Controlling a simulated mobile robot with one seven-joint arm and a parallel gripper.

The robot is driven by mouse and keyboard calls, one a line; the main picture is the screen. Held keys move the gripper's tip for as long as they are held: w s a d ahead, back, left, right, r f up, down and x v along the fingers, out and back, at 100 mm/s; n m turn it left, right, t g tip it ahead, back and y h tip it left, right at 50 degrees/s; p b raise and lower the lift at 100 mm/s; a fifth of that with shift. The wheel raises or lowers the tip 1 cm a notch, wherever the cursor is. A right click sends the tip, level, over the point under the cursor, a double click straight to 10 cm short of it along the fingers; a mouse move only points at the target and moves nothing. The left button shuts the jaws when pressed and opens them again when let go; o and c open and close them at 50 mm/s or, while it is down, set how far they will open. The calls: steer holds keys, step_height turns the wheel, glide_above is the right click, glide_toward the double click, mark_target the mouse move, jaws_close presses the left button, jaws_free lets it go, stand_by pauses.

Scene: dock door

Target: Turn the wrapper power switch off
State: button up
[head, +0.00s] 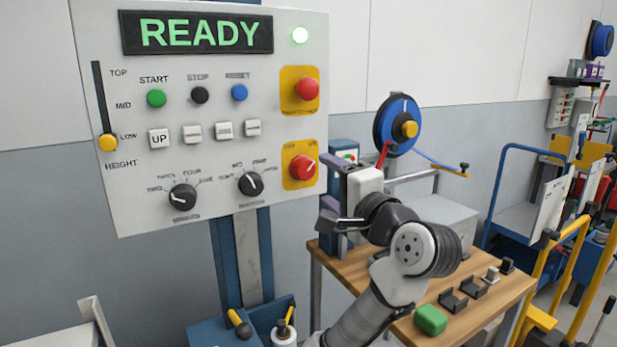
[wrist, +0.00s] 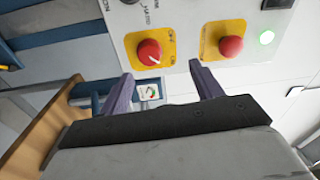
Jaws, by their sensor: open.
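The wrapper power switch (head: 302,167) is a red rotary knob on a yellow plate at the lower right of the grey control panel (head: 120,190). Its white pointer mark aims up and to the right in the head view. In the wrist view the red knob (wrist: 149,52) shows at upper middle, beyond my fingers. My gripper (wrist: 160,82) is open and empty, its two purple fingers apart. In the head view my gripper (head: 325,192) is just right of the panel, below and right of the knob, and apart from it.
A red push button (head: 307,89) on a yellow plate sits above the switch. The lit display (head: 197,33) reads READY beside a glowing green lamp (head: 300,35). A wooden bench (head: 400,325) with a blue reel (head: 397,125) stands to the right. Open space lies before the panel.

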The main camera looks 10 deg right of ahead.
mark_target(307, 171)
steer(key=shift+m+g, duration=0.3)
steer(key=shift+m, duration=0.2)
steer(key=p+x, duration=0.1)
steer(key=x, duration=0.2)
steer(key=d+f+p+x, duration=0.1)
steer(key=x, duration=0.3)
steer(key=d+p+x, duration=0.1)
steer(key=x, duration=0.3)
steer(key=shift+w+a+f, duration=0.15)
steer(key=shift+w+f, duration=0.2)
steer(key=shift+w, duration=0.2)
steer(key=shift+c, duration=0.5)
steer(key=c, duration=0.9)
